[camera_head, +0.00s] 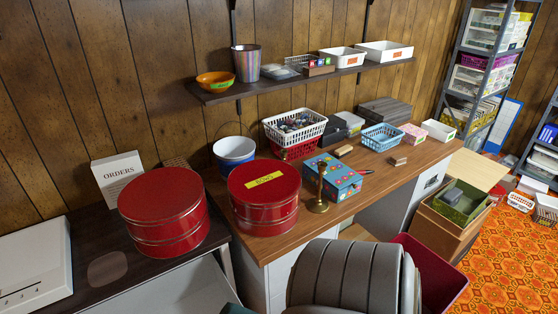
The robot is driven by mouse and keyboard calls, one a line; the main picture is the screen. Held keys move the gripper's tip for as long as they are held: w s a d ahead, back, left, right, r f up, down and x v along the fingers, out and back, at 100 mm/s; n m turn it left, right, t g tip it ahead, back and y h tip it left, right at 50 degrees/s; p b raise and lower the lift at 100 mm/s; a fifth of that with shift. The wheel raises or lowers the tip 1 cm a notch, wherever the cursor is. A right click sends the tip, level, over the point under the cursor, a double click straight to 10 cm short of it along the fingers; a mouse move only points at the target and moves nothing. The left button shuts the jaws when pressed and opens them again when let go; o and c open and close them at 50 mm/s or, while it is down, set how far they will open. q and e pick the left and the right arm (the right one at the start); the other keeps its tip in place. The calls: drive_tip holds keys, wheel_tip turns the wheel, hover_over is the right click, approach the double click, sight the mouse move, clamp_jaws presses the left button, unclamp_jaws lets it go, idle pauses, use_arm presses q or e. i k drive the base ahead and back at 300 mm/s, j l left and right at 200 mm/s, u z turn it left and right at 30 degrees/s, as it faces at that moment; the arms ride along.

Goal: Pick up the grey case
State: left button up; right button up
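A flat dark grey case (385,110) lies at the back of the wooden table, near the wall and under the right part of the shelf. A blue basket stands in front of it, and darker boxes stand to its left. A smaller grey object (452,196) sits in an open green-lined box (465,203) at the right; I cannot tell what it is. Neither of my grippers is in view.
Two red round tins (163,225) (264,208), a brass candlestick-like object (319,190) and a blue patterned box (333,178) stand on the tables. A large grey ribbed shape (352,275) fills the front middle, beside a dark red bin (440,275). Orange patterned floor shows at right.

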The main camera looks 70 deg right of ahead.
sight(452, 198)
drive_tip(key=z, duration=3.5)
drive_tip(key=i+l, duration=0.15)
drive_tip(key=l, duration=0.2)
drive_tip(key=i+l+u, duration=0.1)
drive_tip(key=l, duration=0.2)
drive_tip(key=i+l, duration=0.2)
drive_tip(key=l, duration=0.15)
drive_tip(key=i+l+u, duration=0.1)
drive_tip(key=l, duration=0.25)
drive_tip(key=i+l, duration=0.2)
drive_tip(key=l, duration=0.15)
drive_tip(key=i+l+u, duration=0.1)
drive_tip(key=l, duration=0.25)
drive_tip(key=i+l, duration=0.15)
drive_tip(key=l, duration=0.2)
